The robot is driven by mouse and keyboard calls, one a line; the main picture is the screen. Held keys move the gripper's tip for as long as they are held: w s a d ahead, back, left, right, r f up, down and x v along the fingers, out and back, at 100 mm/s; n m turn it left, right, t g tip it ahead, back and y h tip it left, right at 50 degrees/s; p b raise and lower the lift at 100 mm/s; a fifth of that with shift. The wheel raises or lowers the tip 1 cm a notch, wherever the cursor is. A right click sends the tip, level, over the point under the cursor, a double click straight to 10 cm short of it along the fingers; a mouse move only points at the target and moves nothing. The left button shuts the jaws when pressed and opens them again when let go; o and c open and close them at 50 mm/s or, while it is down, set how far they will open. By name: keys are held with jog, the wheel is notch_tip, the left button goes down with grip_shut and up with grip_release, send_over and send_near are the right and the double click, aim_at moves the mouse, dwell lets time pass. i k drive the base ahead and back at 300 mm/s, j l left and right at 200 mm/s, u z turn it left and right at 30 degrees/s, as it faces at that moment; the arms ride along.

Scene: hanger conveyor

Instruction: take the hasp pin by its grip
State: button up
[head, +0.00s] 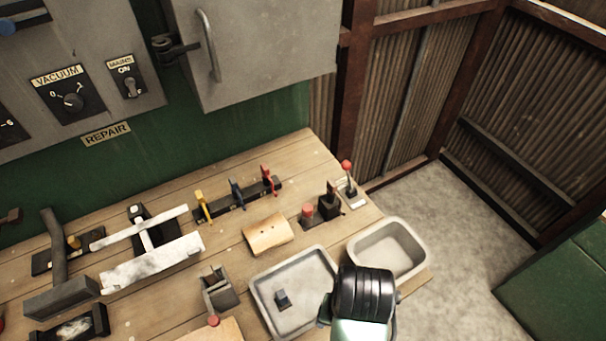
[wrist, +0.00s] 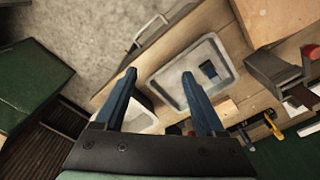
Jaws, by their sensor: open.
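A dark hasp (head: 172,46) sits at the left edge of the grey cabinet door (head: 260,50), beside the curved door handle (head: 208,45). I cannot clearly tell its pin or the pin's grip apart from the dark metal. The hasp does not show in the wrist view. My gripper (wrist: 158,73) is open with nothing between its two blue fingers. It hangs over the trays at the front right of the bench, far below and to the right of the hasp. In the head view my black wrist hides most of the fingers.
A grey tray (head: 262,288) holds a small dark blue block (head: 282,298); a second tray (head: 421,254) stands to its right. A red-knobbed lever (head: 347,168), a rack of coloured clips (head: 235,206) and a white T-shaped fixture (head: 150,225) stand on the bench below the cabinet.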

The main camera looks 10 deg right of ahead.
aim_at(307, 208)
jog(key=i, duration=1.15)
